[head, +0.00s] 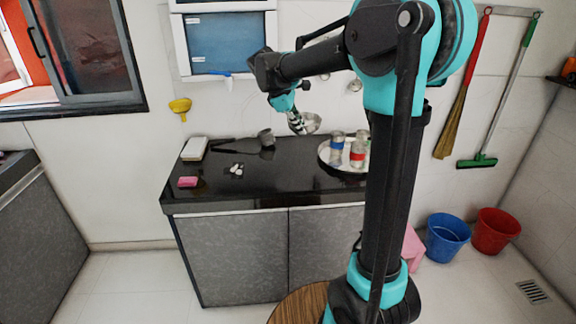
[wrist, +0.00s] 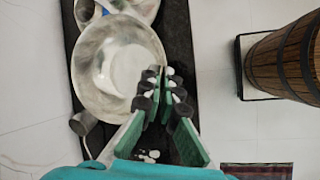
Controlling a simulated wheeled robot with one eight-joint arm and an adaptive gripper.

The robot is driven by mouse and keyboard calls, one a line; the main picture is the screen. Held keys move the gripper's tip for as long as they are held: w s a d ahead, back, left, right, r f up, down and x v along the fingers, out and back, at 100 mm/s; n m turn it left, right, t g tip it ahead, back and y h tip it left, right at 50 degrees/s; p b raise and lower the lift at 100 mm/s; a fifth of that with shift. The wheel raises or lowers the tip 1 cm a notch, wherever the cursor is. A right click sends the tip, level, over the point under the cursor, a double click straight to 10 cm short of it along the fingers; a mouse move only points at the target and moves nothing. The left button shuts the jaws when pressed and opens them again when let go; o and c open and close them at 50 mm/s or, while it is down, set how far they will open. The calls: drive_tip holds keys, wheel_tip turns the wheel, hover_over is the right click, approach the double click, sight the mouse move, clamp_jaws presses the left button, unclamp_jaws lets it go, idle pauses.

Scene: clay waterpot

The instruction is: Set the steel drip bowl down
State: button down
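The steel drip bowl (head: 313,121) is in the air above the back of the black counter (head: 262,180) in the head view. In the wrist view the round, pale steel bowl (wrist: 118,62) fills the upper middle, its hollow facing the camera. My gripper (head: 300,127) is beside the bowl's left side in the head view. In the wrist view its two fingertips (wrist: 160,76) come close together at the bowl's rim and look shut on it. My arm hides part of the counter's right end in the head view.
A round tray (head: 327,163) with several cans stands on the counter's right side. The middle front is clear.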

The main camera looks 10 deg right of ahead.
wheel_tip(320, 180, down, 20)
drive_tip(key=shift+a+r, duration=0.1)
drive_tip(key=shift+r, duration=0.05)
idle(0.4)
drive_tip(key=c, duration=1.7)
unclamp_jaws()
drive_tip(key=v, duration=1.2)
drive_tip(key=s+d+f+m+y, duration=0.2)
drive_tip(key=s+d+f+m, duration=0.2)
drive_tip(key=s, duration=0.4)
drive_tip(key=s+d+f+m+t+y, duration=0.1)
drive_tip(key=s+d+f+m, duration=0.3)
drive_tip(key=s, duration=0.4)
drive_tip(key=s+d+f+m+t+y, duration=0.1)
drive_tip(key=s+d+f+m, duration=0.3)
drive_tip(key=s, duration=0.4)
drive_tip(key=shift+s+m+y, duration=0.35)
drive_tip(key=shift+m+y, duration=0.45)
